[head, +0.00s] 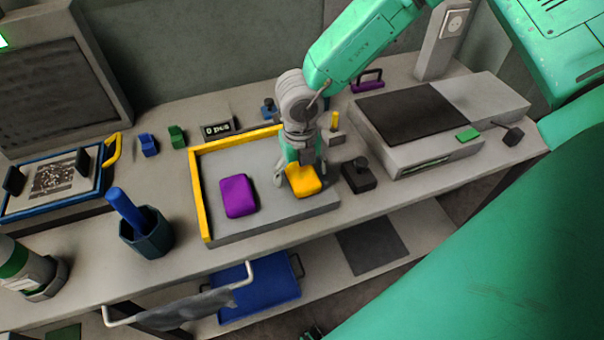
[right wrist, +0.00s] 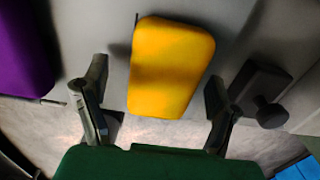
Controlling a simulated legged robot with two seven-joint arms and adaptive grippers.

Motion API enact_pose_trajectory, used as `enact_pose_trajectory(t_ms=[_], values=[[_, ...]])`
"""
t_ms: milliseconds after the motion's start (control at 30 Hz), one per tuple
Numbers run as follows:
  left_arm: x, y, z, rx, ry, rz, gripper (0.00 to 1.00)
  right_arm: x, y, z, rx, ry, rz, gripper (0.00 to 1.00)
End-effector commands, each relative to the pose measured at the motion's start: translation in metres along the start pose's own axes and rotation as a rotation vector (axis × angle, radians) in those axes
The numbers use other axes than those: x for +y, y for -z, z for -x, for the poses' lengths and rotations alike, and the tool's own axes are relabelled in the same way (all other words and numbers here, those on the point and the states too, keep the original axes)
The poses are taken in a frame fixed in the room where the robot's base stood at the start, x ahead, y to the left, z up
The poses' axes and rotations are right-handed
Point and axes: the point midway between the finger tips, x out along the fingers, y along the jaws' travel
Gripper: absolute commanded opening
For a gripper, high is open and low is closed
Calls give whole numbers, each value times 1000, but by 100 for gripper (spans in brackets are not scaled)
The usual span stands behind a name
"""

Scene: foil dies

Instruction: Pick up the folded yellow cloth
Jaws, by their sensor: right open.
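The folded yellow cloth (head: 305,182) lies on the right part of a grey tray (head: 262,221) with a yellow edge in the head view. In the right wrist view the yellow cloth (right wrist: 170,68) sits ahead of and between the fingers. My right gripper (head: 296,176) is directly over the cloth, pointing down. In the right wrist view my right gripper (right wrist: 155,105) is open, with a finger on each side of the cloth's near end and gaps visible. I cannot tell its exact height above the tray. My left gripper is not in view.
A purple folded cloth (head: 238,196) lies left on the tray. A black block with a knob (head: 358,175) stands close right of the tray. A dark cup with a blue handle (head: 146,232) is at left; a grey machine (head: 420,125) stands at right.

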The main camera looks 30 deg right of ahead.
Motion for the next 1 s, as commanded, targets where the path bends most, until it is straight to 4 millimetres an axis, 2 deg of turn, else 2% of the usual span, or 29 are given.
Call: enact_pose_trajectory(t_ms=[267, 300, 433, 467, 767, 867, 1000], values=[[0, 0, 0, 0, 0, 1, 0, -8, -1, -7, 1, -7, -3, 80], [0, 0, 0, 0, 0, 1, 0, -9, -1, -7, 1, -8, -3, 73], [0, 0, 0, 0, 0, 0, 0, -9, -2, -7, 2, -9, -3, 27], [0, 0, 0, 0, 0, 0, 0, -9, -2, -7, 2, -8, -3, 25], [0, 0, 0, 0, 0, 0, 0, -4, -1, -6, 3, -1, -2, 26], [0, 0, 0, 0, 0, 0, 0, -4, -2, 3, 0, -3, -3, 26], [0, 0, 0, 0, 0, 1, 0, -6, -2, 29, -3, -8, -3, 26]])
